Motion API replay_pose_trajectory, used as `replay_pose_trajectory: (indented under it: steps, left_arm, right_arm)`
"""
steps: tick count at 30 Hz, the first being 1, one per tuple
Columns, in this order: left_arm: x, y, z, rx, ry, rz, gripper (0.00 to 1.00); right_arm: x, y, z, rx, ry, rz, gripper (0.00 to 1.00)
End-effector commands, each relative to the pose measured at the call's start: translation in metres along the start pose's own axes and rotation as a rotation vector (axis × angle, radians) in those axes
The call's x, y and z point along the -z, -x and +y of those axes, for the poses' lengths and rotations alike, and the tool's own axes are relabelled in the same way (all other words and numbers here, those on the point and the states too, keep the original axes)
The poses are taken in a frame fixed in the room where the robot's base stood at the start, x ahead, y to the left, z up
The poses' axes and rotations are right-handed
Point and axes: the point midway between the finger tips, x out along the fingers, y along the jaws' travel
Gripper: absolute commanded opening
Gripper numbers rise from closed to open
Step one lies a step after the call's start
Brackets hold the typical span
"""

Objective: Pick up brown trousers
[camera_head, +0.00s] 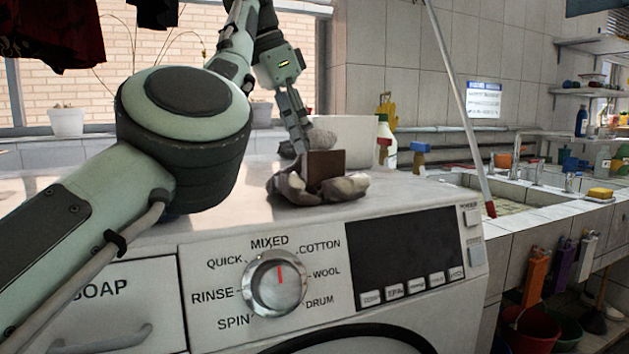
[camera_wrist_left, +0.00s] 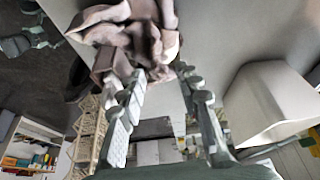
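A crumpled grey-brown cloth, apparently the brown trousers (camera_head: 345,188), lies in a heap on top of the white washing machine (camera_head: 225,222). The cloth also shows at the top of the left wrist view (camera_wrist_left: 125,35). My left gripper (camera_head: 300,143) points down just behind the heap in the head view. In the left wrist view the two fingers of my left gripper (camera_wrist_left: 164,82) are spread apart, with their tips close to the cloth's edge. I cannot tell whether they touch it. My right gripper is in neither view.
A dark brown squarish block (camera_head: 325,165) stands up at the heap; its link to the cloth is unclear. Bottles (camera_head: 386,145) stand behind to the right. A pole (camera_head: 460,105) leans into the tiled sink (camera_head: 500,208). The machine top right of the heap is clear.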

Motion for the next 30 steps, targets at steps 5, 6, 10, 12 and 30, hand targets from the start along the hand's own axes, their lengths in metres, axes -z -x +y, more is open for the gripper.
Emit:
replay_pose_trajectory:
  steps: [5, 6, 10, 12, 30]
  left_arm:
    - [0.0000, 0.0003, 0.0000, 0.000, 0.000, 0.000, 0.15]
    - [0.0000, 0.0004, 0.0000, 0.000, 0.000, 0.000, 0.10]
    - [0.0000, 0.0004, -0.0001, 0.000, 0.000, 0.000, 0.00]
    - [0.0000, 0.0005, 0.0000, 0.000, 0.000, 0.000, 0.00]
    - [0.0012, 0.0041, -0.0003, 0.002, 0.000, 0.002, 0.00]
  right_arm:
    - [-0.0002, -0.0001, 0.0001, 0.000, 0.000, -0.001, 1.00]
    - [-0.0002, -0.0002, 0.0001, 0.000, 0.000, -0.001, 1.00]
    - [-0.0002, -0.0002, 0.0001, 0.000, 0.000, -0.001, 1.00]
    - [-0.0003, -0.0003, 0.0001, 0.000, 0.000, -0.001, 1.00]
    - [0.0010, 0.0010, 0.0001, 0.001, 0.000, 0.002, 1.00]
